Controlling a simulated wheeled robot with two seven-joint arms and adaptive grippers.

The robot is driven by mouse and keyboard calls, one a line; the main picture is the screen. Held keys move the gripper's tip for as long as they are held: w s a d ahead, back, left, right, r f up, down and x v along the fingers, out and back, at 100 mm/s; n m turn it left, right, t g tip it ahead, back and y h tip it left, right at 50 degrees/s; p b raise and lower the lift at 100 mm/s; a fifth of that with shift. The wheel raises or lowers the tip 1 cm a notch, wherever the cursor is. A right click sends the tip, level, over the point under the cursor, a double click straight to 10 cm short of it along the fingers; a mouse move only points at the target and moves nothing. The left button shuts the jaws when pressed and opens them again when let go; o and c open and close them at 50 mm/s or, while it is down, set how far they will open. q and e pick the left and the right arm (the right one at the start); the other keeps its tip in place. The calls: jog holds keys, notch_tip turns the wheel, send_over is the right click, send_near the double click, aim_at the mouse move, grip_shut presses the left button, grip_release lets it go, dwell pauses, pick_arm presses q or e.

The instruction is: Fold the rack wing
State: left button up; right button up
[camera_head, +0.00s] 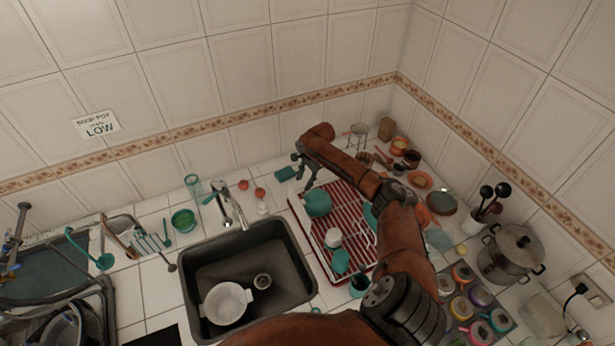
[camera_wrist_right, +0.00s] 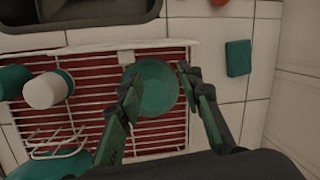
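The dish rack (camera_head: 347,207) lies right of the sink, with white wires over a red base. It also fills much of the right wrist view (camera_wrist_right: 100,60). A raised white wire section (camera_wrist_right: 55,142) shows at its lower left there; I cannot tell whether this is the wing. My right gripper (camera_head: 305,172) is over the rack's far edge. In the right wrist view its two fingers (camera_wrist_right: 157,90) are apart, with a teal round dish (camera_wrist_right: 155,88) showing beyond and between them. Contact with the rack or dish cannot be told. My left gripper is out of view.
The dark sink (camera_head: 205,275) holds a white colander (camera_head: 226,303). A teal sponge (camera_head: 285,173) lies beyond the rack. Pots and crockery crowd the right, including a steel pot (camera_head: 512,255).

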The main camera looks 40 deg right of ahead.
aim_at(304, 201)
jog(key=s+a+r+m+g, duration=0.1)
jog(key=s+r+m, duration=0.1)
jog(key=s+m, duration=0.15)
jog(key=shift+n+y, duration=0.4)
jog(key=shift+n, duration=0.05)
jog(key=b+x, duration=0.2)
jog(key=b, duration=0.1)
jog(key=b+x, duration=0.6)
jog(key=shift+s, duration=0.35)
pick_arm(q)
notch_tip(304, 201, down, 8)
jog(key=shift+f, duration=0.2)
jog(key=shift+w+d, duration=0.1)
pick_arm(e)
jog(key=shift+a+r, duration=0.1)
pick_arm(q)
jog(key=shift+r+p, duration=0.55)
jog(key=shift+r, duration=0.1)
pick_arm(e)
jog(key=shift+a+f, duration=0.1)
jog(key=shift+f, duration=0.25)
jog(key=shift+c, duration=0.6)
jog(key=c, duration=0.7)
